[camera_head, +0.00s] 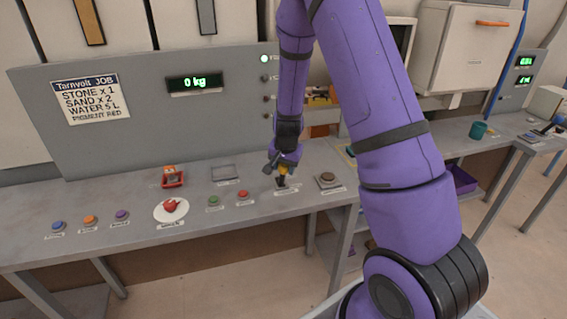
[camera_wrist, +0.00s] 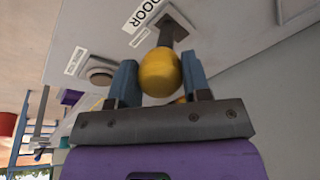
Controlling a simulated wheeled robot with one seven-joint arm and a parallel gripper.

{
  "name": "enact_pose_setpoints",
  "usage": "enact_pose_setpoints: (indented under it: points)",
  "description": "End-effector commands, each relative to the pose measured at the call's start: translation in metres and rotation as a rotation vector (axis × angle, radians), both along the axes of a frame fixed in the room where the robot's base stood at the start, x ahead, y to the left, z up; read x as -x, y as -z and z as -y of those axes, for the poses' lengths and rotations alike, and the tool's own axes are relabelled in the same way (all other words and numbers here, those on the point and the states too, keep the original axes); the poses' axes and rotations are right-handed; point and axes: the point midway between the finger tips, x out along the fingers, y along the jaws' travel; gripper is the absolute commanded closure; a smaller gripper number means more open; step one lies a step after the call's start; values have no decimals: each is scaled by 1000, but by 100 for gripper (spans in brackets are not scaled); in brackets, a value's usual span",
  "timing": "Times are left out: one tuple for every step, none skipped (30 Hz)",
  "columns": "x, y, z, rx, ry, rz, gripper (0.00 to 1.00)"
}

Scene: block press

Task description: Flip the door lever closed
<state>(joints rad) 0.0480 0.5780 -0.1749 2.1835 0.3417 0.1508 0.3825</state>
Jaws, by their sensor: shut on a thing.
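The door lever shows in the wrist view as a yellow round knob (camera_wrist: 160,72) on a dark stem (camera_wrist: 174,32), next to a white label reading DOOR (camera_wrist: 143,14). My gripper (camera_wrist: 160,80) is shut on the knob, with one blue-grey finger on each side of it. The lever's exact tilt is hard to tell.
A brown round button (camera_head: 327,179) sits right of the lever. Red (camera_head: 243,195) and green (camera_head: 213,201) buttons are to its left. A display (camera_head: 195,83) reads 0 kg. My arm covers the bench's right end.

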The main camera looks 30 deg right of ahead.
Motion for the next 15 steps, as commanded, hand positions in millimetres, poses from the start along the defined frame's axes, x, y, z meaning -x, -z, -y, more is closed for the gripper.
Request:
enact_pose_setpoints:
  points:
    - [3,2,1,-1,2,-7,99]
    - [4,3,0,-1,2,-7,99]
    - [5,3,0,-1,2,-8,99]
    - [5,4,0,-2,2,-9,99]
    - [5,4,0,-2,3,-10,99]
    - [6,5,0,-2,2,-10,99]
    - [6,5,0,-3,3,-12,99]
    - [7,5,0,-3,3,-12,99]
    - [7,5,0,-3,3,-13,99]
    - [7,6,0,-4,2,-14,99]
    - [8,6,0,-3,3,-14,99]
    - [8,6,0,-4,3,-15,99]
    - [8,6,0,-4,3,-15,99]
    - [8,6,0,-4,3,-15,99]
    - [8,6,0,-4,3,-16,99]
